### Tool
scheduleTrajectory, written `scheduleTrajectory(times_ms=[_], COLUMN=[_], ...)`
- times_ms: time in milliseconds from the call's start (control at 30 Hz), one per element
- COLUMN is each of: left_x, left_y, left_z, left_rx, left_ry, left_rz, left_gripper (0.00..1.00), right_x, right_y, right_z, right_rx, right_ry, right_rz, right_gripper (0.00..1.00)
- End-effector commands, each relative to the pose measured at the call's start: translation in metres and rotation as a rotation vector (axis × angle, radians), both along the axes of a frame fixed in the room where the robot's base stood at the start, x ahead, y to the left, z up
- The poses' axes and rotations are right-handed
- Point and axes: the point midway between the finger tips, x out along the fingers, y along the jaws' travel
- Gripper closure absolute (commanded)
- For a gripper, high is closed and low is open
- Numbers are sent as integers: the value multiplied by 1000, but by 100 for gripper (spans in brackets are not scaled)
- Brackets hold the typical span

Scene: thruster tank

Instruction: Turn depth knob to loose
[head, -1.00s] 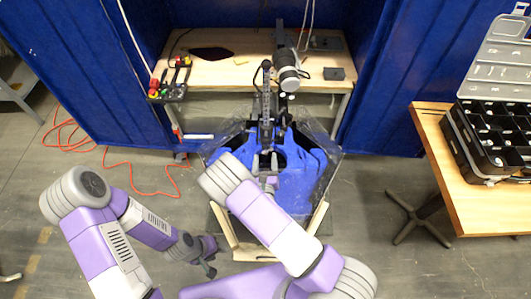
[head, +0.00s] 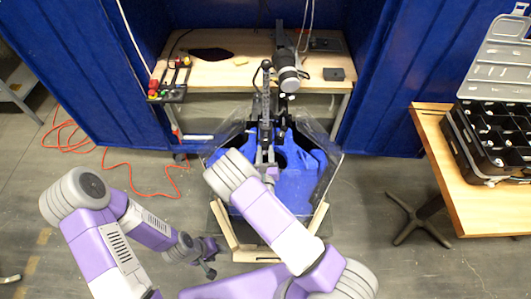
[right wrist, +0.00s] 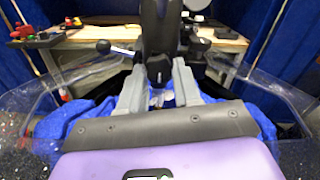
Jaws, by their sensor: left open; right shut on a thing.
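The tank (head: 322,185) is a clear-walled basin with a blue lining or water inside, ahead of me. A black thruster mount with an upright post (head: 266,105) stands at its far side. My right gripper (head: 267,155) reaches over the tank to the foot of this mount. In the right wrist view, the right gripper (right wrist: 157,78) has its two grey fingers on either side of a small dark knob (right wrist: 158,72) below the black post, and is shut on it. The knob's marking cannot be read. My left gripper (head: 208,258) is open and empty, low to the left of the tank.
A wooden workbench (head: 225,70) stands behind the tank, with a red-buttoned control box (head: 168,90) at its left. Blue curtains (head: 75,60) flank it. A side table (head: 450,180) at right carries a black compartment case (head: 490,140). An orange cable (head: 125,165) lies on the floor.

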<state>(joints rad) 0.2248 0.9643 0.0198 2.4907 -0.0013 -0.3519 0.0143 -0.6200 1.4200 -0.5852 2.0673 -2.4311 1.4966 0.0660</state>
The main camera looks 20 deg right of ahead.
Motion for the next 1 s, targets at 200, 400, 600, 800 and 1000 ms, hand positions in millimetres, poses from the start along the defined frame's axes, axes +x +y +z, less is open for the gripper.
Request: scheduleTrajectory(times_ms=[200, 400, 600, 800, 1000], left_x=[0, 0, 0, 0, 0], left_y=[0, 0, 0, 0, 0], left_z=[2, 8, 17, 28, 37], left_rx=[0, 0, 0, 0, 0], left_ry=[0, 0, 0, 0, 0], left_rz=[0, 0, 0, 0, 0], left_gripper=[57, 57, 57, 57, 57], right_x=[0, 0, -1, -1, -1], right_y=[0, 1, 1, 0, 0], right_z=[0, 1, 1, 2, 2], right_rx=[-24, -110, -262, -445, -626], right_ry=[7, 34, 80, 135, 189], right_rz=[0, 2, 4, 3, 3], right_gripper=[98, 98, 98, 98, 98])
